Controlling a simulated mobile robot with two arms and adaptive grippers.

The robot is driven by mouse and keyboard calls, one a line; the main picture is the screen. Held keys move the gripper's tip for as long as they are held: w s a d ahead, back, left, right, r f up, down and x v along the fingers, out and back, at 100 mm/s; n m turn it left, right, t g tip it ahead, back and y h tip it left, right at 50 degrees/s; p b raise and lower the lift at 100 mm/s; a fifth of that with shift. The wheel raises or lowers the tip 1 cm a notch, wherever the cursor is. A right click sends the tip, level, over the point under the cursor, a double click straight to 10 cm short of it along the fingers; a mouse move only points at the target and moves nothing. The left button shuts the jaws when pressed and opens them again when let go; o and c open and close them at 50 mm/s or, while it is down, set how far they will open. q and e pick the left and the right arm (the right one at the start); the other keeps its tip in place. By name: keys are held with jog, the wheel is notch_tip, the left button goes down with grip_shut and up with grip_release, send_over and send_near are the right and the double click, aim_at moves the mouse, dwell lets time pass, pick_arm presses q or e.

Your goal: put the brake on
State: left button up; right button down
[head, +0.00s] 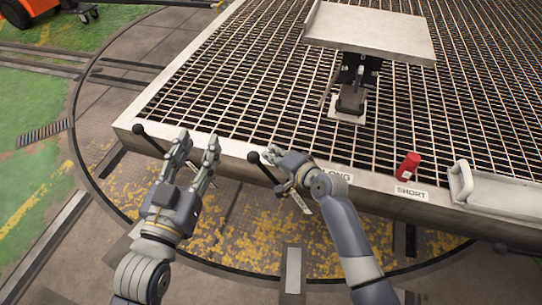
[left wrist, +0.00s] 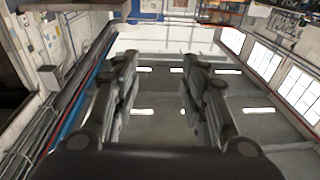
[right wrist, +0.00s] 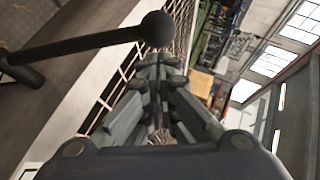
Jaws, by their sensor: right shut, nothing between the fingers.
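Two black levers with ball knobs stick up at the near edge of the grated platform (head: 232,150): a left lever (head: 150,142) and a right lever (head: 265,170). I cannot tell from any label which is the brake. My right gripper (head: 271,156) is shut and empty, close beside the right lever's knob. In the right wrist view the lever's knob (right wrist: 157,29) and rod lie just past the fingertips; contact is unclear. My left gripper (head: 200,143) is open and empty, between the two levers, with its fingers spread in the left wrist view (left wrist: 158,70).
Signs reading LONG (head: 337,172) and SHORT (head: 411,192) are on the platform edge. A pedestal with a flat plate (head: 370,32) stands on the grating.

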pick_arm(q)
jog(key=shift+r+t, duration=0.3)
jog(key=shift+r, duration=0.25)
pick_arm(e)
jog(key=shift+a+f, duration=0.15)
jog(key=shift+a, duration=0.1)
pick_arm(q)
jog(key=shift+f, duration=0.15)
